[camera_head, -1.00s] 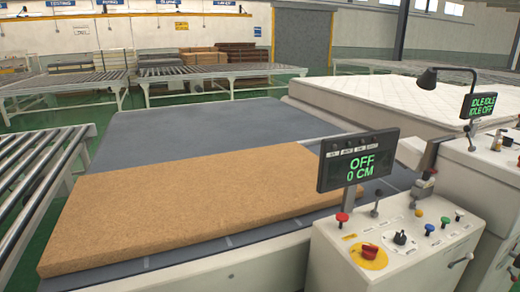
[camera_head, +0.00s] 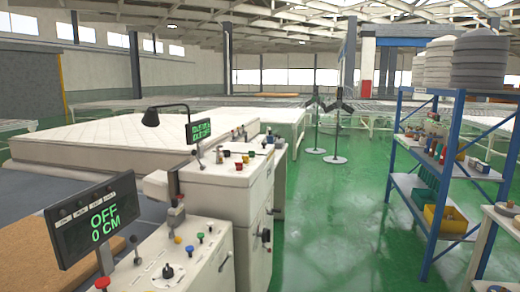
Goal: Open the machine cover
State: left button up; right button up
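A machine with a control box (camera_head: 185,255) stands at the lower left, its top carrying coloured buttons, levers and a black knob. Its display (camera_head: 85,222) reads "OFF 0 CM". Behind it stands a second white machine cabinet (camera_head: 225,185) with buttons, a lamp and a green-lit display (camera_head: 199,130) whose text is too small to read surely. A black handle or latch (camera_head: 265,235) shows on the cabinet's right side. I cannot tell which part is the cover. Neither of my grippers is in view.
A white mattress (camera_head: 110,140) lies left of the second cabinet. A brown slab (camera_head: 40,262) shows at the lower left. A blue shelf rack (camera_head: 440,150) with bins and rolls stands right. Green floor (camera_head: 325,220) between cabinet and rack is clear, with two dark stands behind.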

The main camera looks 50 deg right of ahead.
aim_at(263, 148)
jog(key=z, duration=1.5)
jog(key=i+l+z, duration=0.55)
jog(key=i, duration=0.35)
jog(key=i+l+z, duration=0.3)
jog(key=i, duration=0.15)
jog(key=i+z, duration=0.3)
jog(key=i, duration=0.2)
jog(key=i+l+u, duration=0.2)
jog(key=i, duration=0.45)
jog(key=i+l+u, duration=0.15)
jog(key=i, duration=0.5)
jog(key=i+u, duration=0.2)
jog(key=u, duration=0.25)
jog(key=i+u, duration=0.25)
jog(key=u, duration=0.15)
jog(key=i+l+u, duration=0.2)
jog(key=u, duration=0.25)
